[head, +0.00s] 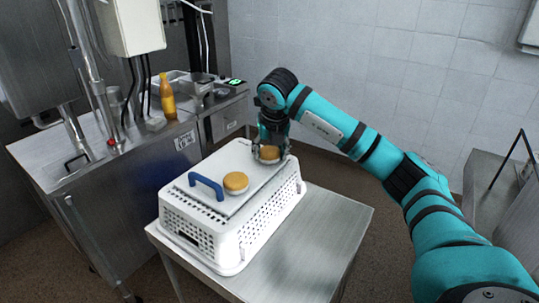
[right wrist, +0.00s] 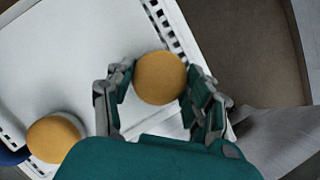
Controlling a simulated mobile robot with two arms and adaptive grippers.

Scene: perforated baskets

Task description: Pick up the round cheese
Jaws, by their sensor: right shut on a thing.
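A round orange-yellow cheese (head: 269,153) is between the fingers of my right gripper (head: 271,148), at the far end of the white basket's top. It also shows in the right wrist view (right wrist: 160,77), with a finger on each side, and the right gripper (right wrist: 160,92) is shut on it. I cannot tell whether it is clear of the surface. A second round cheese (head: 236,182) with a pale lower part lies on the white top beside a blue handle (head: 206,186); it shows at the lower left in the right wrist view (right wrist: 54,138). My left gripper is not in view.
The white perforated basket (head: 217,237), seemingly upside down, stands on a metal table (head: 330,225). A steel counter (head: 75,165) with an orange bottle (head: 167,97) is at the left. Another metal table (head: 482,175) is at the right. Floor shows between the tables.

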